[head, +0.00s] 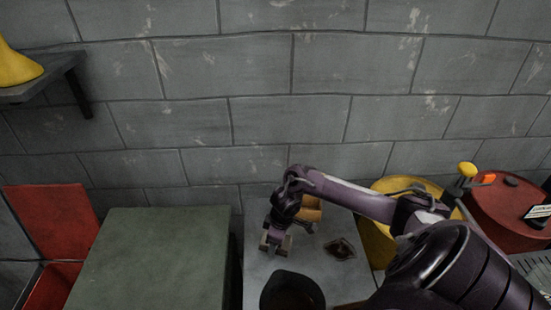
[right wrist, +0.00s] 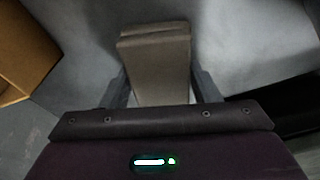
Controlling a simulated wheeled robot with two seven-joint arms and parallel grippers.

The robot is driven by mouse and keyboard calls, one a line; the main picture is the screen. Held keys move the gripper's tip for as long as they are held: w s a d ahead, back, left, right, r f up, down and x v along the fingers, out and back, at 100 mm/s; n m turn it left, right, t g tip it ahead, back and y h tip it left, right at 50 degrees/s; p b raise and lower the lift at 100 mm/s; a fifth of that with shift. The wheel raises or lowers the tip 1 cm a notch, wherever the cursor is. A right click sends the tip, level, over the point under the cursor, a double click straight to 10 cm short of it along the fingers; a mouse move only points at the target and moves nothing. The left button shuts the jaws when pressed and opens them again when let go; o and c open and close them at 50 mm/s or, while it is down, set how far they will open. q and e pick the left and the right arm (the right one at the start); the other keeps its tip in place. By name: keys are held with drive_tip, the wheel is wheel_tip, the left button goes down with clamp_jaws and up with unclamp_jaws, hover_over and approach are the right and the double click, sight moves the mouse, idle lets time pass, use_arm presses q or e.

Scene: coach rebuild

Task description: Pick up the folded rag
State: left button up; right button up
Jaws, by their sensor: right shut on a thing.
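The folded rag (right wrist: 155,62) is a flat grey-beige bundle in the right wrist view. It sits between the two fingers of my right gripper (right wrist: 160,88), which are shut on it. In the head view my right gripper (head: 275,240) points down over the left part of the pale grey worktop (head: 262,264). The rag is small and mostly hidden by the gripper there. I cannot tell whether it touches the worktop. My left gripper is not in view.
A dark bowl (head: 292,291) stands just in front of the gripper. A tan box (head: 311,210) is behind it, and a dark brown flat piece (head: 340,249) lies to the right. A green cabinet (head: 150,260) is at left. Yellow (head: 377,240) and red (head: 505,212) drums stand at right.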

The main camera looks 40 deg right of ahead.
wheel_tip(320, 180, up, 20)
drive_tip(key=p, duration=0.4)
drive_tip(key=shift+f, duration=0.15)
